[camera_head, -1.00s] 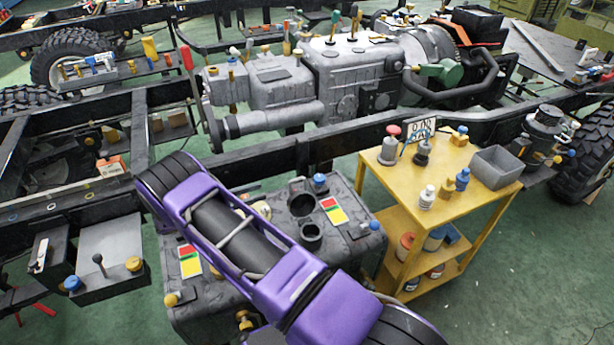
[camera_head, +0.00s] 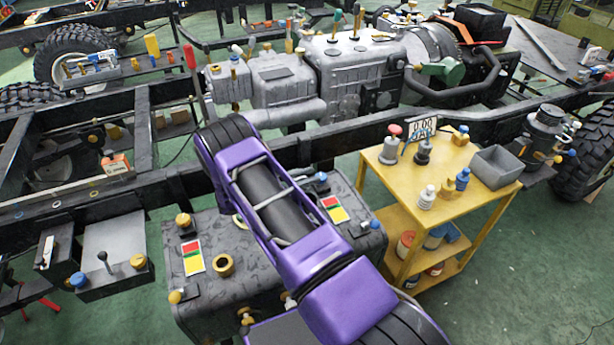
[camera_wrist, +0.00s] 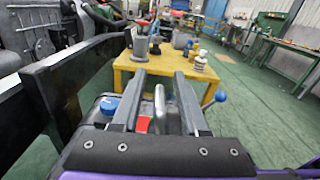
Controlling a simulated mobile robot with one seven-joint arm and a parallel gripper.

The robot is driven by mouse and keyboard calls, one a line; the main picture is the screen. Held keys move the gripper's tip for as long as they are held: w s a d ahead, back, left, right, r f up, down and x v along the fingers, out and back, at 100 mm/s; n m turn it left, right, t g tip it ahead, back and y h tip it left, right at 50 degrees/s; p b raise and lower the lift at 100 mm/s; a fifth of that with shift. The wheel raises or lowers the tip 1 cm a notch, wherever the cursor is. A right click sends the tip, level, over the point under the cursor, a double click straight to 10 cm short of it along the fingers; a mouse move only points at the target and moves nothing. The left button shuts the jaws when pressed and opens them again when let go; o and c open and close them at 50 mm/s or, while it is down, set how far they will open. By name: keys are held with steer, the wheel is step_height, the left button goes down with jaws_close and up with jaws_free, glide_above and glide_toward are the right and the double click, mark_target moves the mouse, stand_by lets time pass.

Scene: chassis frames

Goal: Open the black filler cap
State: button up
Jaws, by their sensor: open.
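The dark grey tank (camera_head: 215,300) stands below my purple arm in the head view. My arm covers the middle of its top, so no black filler cap can be made out there. In the wrist view my gripper (camera_wrist: 159,77) is open, its two dark fingers apart and pointing toward the yellow trolley. A grey upright, rounded piece (camera_wrist: 160,108) shows between the fingers; I cannot tell whether it is the filler cap or whether a finger touches it. A blue knob (camera_wrist: 108,105) and a red label patch (camera_wrist: 143,123) of the tank show beside the left finger.
A yellow trolley (camera_head: 378,182) with bottles and a grey bin (camera_head: 497,166) stands right of the tank. A black chassis rail (camera_head: 345,137) runs behind it. A yellow cap (camera_head: 183,220) and a brass-ringed opening (camera_head: 223,265) lie on the tank's left half. Green floor is free at lower right.

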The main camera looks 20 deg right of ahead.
jaws_close()
stand_by(1.4)
